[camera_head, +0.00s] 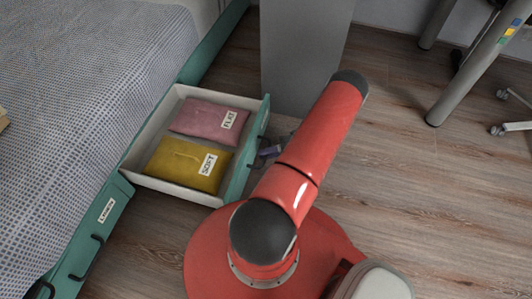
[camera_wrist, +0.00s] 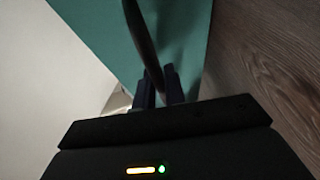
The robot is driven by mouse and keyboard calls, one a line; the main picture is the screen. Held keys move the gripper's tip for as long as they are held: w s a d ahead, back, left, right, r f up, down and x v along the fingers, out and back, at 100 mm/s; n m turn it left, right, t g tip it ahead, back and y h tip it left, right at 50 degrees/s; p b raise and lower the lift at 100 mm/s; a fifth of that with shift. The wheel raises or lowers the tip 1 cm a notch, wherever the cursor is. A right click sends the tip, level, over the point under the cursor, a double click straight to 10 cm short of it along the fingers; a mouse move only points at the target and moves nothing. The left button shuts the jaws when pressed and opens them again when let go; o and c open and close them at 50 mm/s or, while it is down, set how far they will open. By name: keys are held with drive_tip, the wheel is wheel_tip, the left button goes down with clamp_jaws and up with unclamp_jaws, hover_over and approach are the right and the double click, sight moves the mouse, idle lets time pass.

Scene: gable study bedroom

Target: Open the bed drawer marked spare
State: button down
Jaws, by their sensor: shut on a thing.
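A teal-fronted bed drawer (camera_head: 190,194) stands pulled out from under the bed. Its front faces away from the head camera, so I cannot read any mark on it. My gripper (camera_wrist: 160,88) is shut on the dark drawer handle (camera_wrist: 142,36) on that teal front (camera_wrist: 98,45). In the head view my gripper (camera_head: 270,152) is small and partly hidden beside the drawer front. Inside the drawer lie a pink packet (camera_head: 208,122) labelled FLAT and a yellow packet (camera_head: 186,166) labelled SOFT.
The bed (camera_head: 80,90) with a blue checked cover fills the left. A closed teal drawer (camera_head: 85,245) with a small label and dark handles is nearer. A grey cabinet (camera_head: 300,55) stands behind the open drawer. Wooden floor (camera_head: 420,190) is free at right, before a desk leg (camera_head: 470,75).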

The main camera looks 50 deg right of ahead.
drive_tip(key=c, duration=1.5)
unclamp_jaws()
drive_tip(key=v, duration=0.8)
drive_tip(key=shift+w+a, duration=0.1)
